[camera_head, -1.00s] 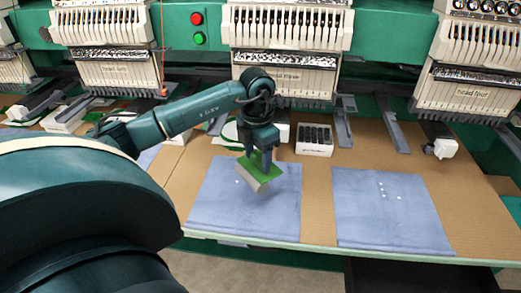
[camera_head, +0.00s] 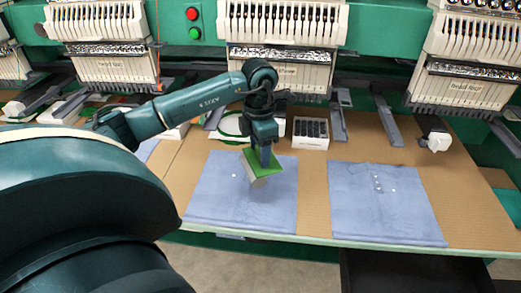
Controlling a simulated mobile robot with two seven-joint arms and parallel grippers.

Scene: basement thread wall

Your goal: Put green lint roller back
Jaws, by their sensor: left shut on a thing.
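The green lint roller (camera_head: 262,161) has a flat green top and a pale grey-white roller part below it. My left gripper (camera_head: 266,152) is shut on it from above and holds it over the left blue cloth (camera_head: 225,205). The roller part hangs down toward the cloth; I cannot tell whether it touches. A few white specks show on that cloth. My right gripper is not in view.
A second blue cloth (camera_head: 386,210) with several small specks lies to the right. A white box with dark compartments (camera_head: 310,132) stands behind the cloths. Embroidery heads (camera_head: 280,70) and grey arms (camera_head: 337,122) line the back. Bare brown table (camera_head: 465,205) shows at right.

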